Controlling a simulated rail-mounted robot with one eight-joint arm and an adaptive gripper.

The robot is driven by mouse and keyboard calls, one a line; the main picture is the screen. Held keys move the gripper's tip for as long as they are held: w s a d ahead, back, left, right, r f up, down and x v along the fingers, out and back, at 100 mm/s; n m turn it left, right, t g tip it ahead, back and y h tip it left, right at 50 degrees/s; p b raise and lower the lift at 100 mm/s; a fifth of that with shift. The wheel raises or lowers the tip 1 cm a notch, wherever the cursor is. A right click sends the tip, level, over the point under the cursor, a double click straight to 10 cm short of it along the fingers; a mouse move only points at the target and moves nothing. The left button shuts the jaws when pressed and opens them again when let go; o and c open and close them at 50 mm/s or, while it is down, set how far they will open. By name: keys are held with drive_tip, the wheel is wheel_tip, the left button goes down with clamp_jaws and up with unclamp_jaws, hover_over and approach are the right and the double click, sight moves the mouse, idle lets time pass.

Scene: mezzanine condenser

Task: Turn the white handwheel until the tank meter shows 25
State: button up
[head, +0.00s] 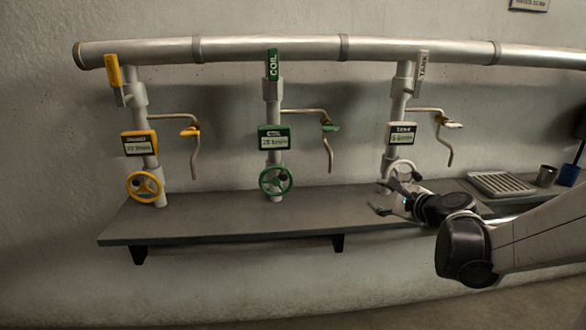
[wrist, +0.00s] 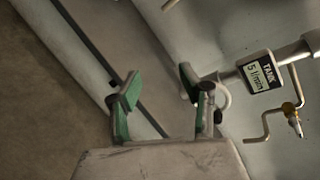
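The white handwheel (head: 404,164) sits low on the right-hand pipe, below the tank meter (head: 402,135), partly hidden by my gripper (head: 385,197). In the wrist view the tank meter (wrist: 261,71) reads 5 l/min. The white handwheel shows there as a pale curve (wrist: 226,100) just behind the right-hand finger. My gripper (wrist: 160,90) is open in the wrist view, with green-padded fingers apart and nothing between them. The wheel is beside the right finger, outside the gap; contact cannot be told.
A yellow handwheel (head: 144,187) and a green handwheel (head: 275,181) stand on pipes to the left, each with its meter. A grey shelf (head: 230,222) runs beneath. A drip tray (head: 500,184), a dark cup (head: 546,175) and a blue cup (head: 569,175) are at the right.

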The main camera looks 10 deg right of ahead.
drive_tip(key=d+f+m+t+h, duration=0.2)
drive_tip(key=d+m, duration=0.4)
drive_tip(key=d, duration=0.5)
drive_tip(key=m+t+h, duration=0.2)
drive_tip(key=m+h, duration=0.1)
drive_tip(key=m, duration=0.3)
approach(419, 179)
drive_tip(key=w, duration=0.3)
drive_tip(key=w+d+b, duration=0.1)
drive_tip(key=w, duration=0.3)
drive_tip(key=w+d, duration=0.1)
drive_tip(key=w, duration=0.3)
drive_tip(key=shift+w+b, duration=0.2)
drive_tip(key=shift+b, duration=0.2)
clamp_jaws()
